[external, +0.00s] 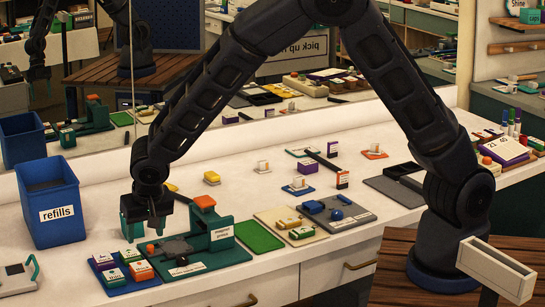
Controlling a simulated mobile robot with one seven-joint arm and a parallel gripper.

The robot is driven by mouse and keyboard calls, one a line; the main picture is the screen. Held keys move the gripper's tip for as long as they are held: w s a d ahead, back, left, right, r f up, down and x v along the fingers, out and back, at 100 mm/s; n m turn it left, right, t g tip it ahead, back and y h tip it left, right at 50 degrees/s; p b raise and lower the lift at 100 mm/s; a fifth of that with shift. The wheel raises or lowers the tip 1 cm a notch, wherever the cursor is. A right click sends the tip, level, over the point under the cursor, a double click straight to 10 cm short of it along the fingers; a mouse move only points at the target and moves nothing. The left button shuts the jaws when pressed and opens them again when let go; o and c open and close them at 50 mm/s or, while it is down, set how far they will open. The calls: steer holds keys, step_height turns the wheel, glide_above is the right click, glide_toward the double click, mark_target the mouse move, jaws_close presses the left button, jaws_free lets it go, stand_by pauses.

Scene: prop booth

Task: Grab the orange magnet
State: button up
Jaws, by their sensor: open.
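An orange-topped block (141,271), which looks like the orange magnet, sits at the right side of a blue tray (160,284) at the front left of the counter. The same tray holds a purple-and-white block (103,259), a green-topped block (113,277) and another green one (131,256). My gripper (144,235) points down above and behind the tray, fingers apart and empty. It is above the orange block, not touching it. A small orange spot (150,248) shows just under the fingers; I cannot tell what it belongs to.
A green press (222,256) with an orange top stands close to the right of my gripper. A blue refills bin (50,203) stands at the back left. A green mat (259,237) and beige tray (268,217) lie further right. A mirror backs the counter.

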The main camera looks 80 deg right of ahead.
mark_target(140, 265)
steer(key=x, duration=1.2)
steer(key=shift+w+a, duration=0.2)
steer(key=c, duration=0.8)
steer(key=shift+o, duration=0.2)
steer(key=shift+r, duration=0.15)
